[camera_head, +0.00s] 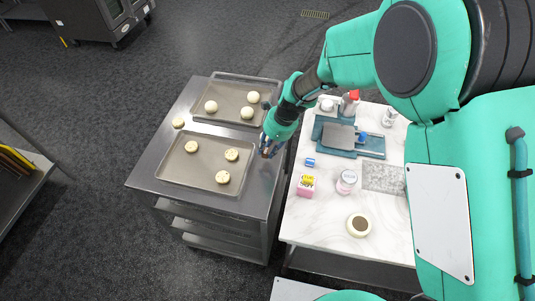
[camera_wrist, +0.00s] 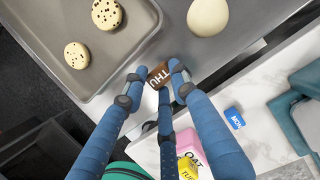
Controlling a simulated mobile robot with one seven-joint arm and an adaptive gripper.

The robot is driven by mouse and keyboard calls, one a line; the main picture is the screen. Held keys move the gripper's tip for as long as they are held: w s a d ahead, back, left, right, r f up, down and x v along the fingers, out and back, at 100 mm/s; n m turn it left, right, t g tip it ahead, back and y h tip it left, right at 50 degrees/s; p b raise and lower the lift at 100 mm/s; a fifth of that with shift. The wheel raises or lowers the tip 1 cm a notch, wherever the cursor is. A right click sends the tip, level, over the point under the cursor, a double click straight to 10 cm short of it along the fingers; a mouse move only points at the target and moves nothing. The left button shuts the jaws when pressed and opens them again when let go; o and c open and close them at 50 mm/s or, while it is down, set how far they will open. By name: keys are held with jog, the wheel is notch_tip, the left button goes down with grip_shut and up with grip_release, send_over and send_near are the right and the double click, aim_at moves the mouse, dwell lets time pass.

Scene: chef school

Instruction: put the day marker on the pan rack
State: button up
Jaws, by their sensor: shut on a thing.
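My gripper (camera_head: 267,150) is shut on a small brown day marker (camera_wrist: 160,76) that reads "THU" in the wrist view. The marker sits between the blue fingertips, and part of it is hidden by them. The gripper is over the right edge of the steel top of the pan rack (camera_head: 262,190). I cannot tell whether the marker touches the steel. The rack top also shows in the wrist view (camera_wrist: 170,38), with a tray (camera_wrist: 100,66) left of the marker.
Two trays (camera_head: 185,178) with cookies and buns cover much of the rack top; one bun (camera_head: 178,123) lies on bare steel. The marble table (camera_head: 320,225) at right holds a blue "MON" marker (camera_wrist: 234,118), a pink box (camera_head: 305,189), jars and a scale.

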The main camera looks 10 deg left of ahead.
aim_at(269, 151)
jog(key=shift+f, duration=0.1)
jog(key=shift+f+b, duration=0.35)
jog(key=shift+f, duration=1.3)
jog(key=o, duration=0.9)
jog(key=shift+f, duration=0.1)
jog(key=shift+o, duration=0.2)
jog(key=p+v, duration=0.1)
jog(key=v, duration=1.1)
jog(key=shift+p, duration=0.3)
